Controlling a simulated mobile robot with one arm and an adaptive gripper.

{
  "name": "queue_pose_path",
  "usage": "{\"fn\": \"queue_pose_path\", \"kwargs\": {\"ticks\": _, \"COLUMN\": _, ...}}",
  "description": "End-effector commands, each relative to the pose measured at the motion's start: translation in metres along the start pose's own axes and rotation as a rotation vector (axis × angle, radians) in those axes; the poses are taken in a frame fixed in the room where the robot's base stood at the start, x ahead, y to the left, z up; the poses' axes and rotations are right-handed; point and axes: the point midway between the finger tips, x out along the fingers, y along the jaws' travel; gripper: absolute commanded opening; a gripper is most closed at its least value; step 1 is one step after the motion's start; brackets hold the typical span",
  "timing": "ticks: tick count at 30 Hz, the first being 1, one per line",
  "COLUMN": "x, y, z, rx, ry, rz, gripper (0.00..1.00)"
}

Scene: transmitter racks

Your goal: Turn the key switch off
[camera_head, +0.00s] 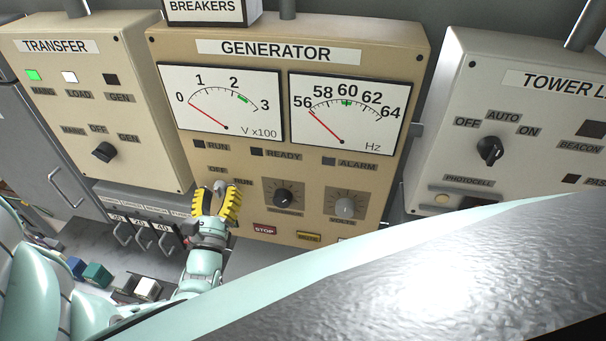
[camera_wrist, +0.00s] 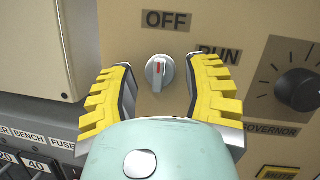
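The key switch (camera_wrist: 160,74) is a small grey round knob with a raised grip and a red mark, on the beige generator panel (camera_head: 335,170). In the wrist view its grip stands nearly vertical, with the red mark toward the OFF label (camera_wrist: 166,20); the RUN label (camera_wrist: 219,55) is up and right. My gripper (camera_wrist: 159,72) has yellow ribbed fingers, open on both sides of the switch, with visible gaps. In the head view my gripper (camera_head: 216,197) is at the panel's lower left, and the switch (camera_head: 219,186) shows small between the fingers.
The black governor knob (camera_head: 284,197) and a grey knob (camera_head: 345,207) are right of my gripper. A red STOP button (camera_head: 264,229) is below right. The transfer box (camera_head: 100,130) stands left, with breaker handles (camera_head: 142,233) below. The tower light box (camera_head: 510,110) is farther right.

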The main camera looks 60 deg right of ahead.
Motion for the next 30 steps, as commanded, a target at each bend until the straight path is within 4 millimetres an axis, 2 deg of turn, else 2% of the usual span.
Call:
{"fn": "queue_pose_path", "kwargs": {"ticks": 3, "x": 0.000, "y": 0.000, "z": 0.001, "rx": 0.001, "ry": -0.002, "rz": 0.000, "gripper": 0.60}}
{"fn": "queue_pose_path", "kwargs": {"ticks": 11, "x": -0.001, "y": 0.000, "z": 0.001, "rx": 0.000, "ry": -0.004, "rz": -0.002, "gripper": 0.60}}
{"fn": "queue_pose_path", "kwargs": {"ticks": 17, "x": -0.013, "y": -0.001, "z": 0.001, "rx": -0.002, "ry": -0.005, "rz": -0.005, "gripper": 0.60}}
{"fn": "queue_pose_path", "kwargs": {"ticks": 20, "x": -0.028, "y": 0.001, "z": 0.002, "rx": 0.000, "ry": -0.002, "rz": -0.002, "gripper": 0.60}}
{"fn": "queue_pose_path", "kwargs": {"ticks": 24, "x": -0.062, "y": 0.001, "z": 0.000, "rx": 0.001, "ry": 0.001, "rz": 0.000, "gripper": 0.60}}
{"fn": "queue_pose_path", "kwargs": {"ticks": 30, "x": -0.098, "y": 0.000, "z": 0.001, "rx": 0.001, "ry": -0.002, "rz": -0.001, "gripper": 0.60}}
